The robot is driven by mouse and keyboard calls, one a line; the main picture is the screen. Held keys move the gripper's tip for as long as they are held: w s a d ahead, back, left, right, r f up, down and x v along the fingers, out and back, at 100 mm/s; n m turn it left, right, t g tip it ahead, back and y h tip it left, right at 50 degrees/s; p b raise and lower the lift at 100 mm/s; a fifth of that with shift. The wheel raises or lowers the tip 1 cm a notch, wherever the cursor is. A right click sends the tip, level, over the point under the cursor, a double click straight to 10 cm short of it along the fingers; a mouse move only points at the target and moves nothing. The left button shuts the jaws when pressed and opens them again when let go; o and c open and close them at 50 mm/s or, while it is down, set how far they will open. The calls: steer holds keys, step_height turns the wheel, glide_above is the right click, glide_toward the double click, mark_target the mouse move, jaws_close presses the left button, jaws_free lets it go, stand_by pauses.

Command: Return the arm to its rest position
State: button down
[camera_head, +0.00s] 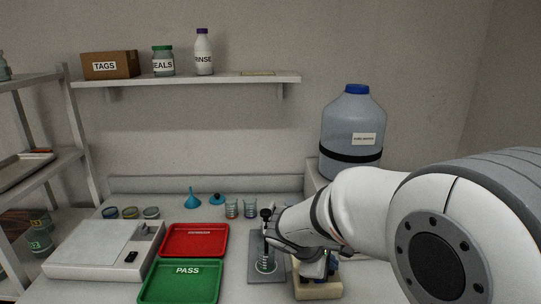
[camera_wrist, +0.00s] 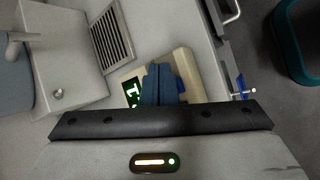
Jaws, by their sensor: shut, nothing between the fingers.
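My arm reaches in from the right in the camera_head view, and its white links cover the right part of the bench. My gripper (camera_wrist: 160,70) shows in the wrist view as two dark blue fingers pressed together with nothing between them. Behind the fingers is a beige block (camera_wrist: 187,66), and a green display with light characters (camera_wrist: 132,93) is beside them. In the camera_head view the beige block (camera_head: 318,291) lies below the end of my arm. The arm's wrist partly hides the block and what is around it.
Red tray (camera_head: 195,240), green tray (camera_head: 180,282) and white balance (camera_head: 95,250) lie further left. A large blue-capped bottle (camera_head: 352,130) stands behind my arm. A shelf (camera_head: 190,80) hangs above.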

steer(key=s+r+m+g+y, duration=0.1)
steer(key=s+r+m+y, duration=0.2)
steer(key=s+m+y, duration=0.4)
steer(key=s+m, duration=0.6)
steer(key=s, duration=0.3)
steer(key=shift+s+a, duration=0.4)
